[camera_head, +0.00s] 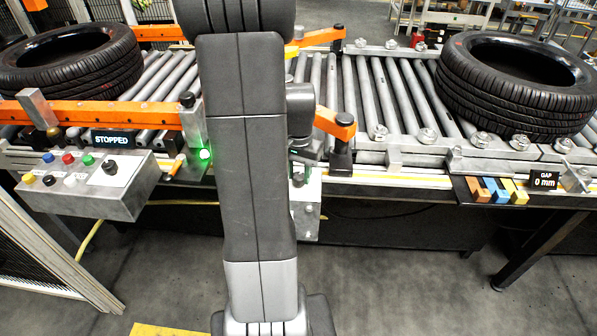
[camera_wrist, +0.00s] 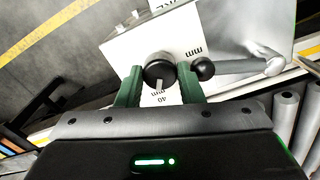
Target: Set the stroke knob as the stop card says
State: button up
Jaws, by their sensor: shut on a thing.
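The stroke knob (camera_wrist: 158,66) is a round black knob with a pale pointer mark, in the wrist view. It sits on a white plate (camera_wrist: 122,47) with printed "mm" marks; a "40" shows just below the knob. My gripper (camera_wrist: 162,80) has its green fingers on both sides of the knob and is shut on it. The plate's full scale is partly hidden by the knob and fingers. I cannot make out a stop card.
A black ball-ended lever (camera_wrist: 203,69) stands close to the right finger. A control box (camera_head: 112,187) with coloured buttons and a "STOPPED" sign (camera_head: 112,140) is at left. Tyres (camera_head: 72,68) (camera_head: 518,85) lie on the roller conveyor (camera_head: 385,95). A "GAP 0 mm" display (camera_head: 544,181) is at right.

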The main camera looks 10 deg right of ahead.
aim_at(300, 176)
jog(key=o, duration=1)
jog(key=shift+d, duration=0.1)
jog(key=shift+r, duration=0.1)
jog(key=shift+w+r+p, duration=0.15)
jog(key=shift+r+p, duration=0.3)
jog(key=r+p, duration=0.5)
jog(key=r, duration=0.2)
jog(key=shift+s+p, duration=0.2)
jog(key=shift+p, duration=0.1)
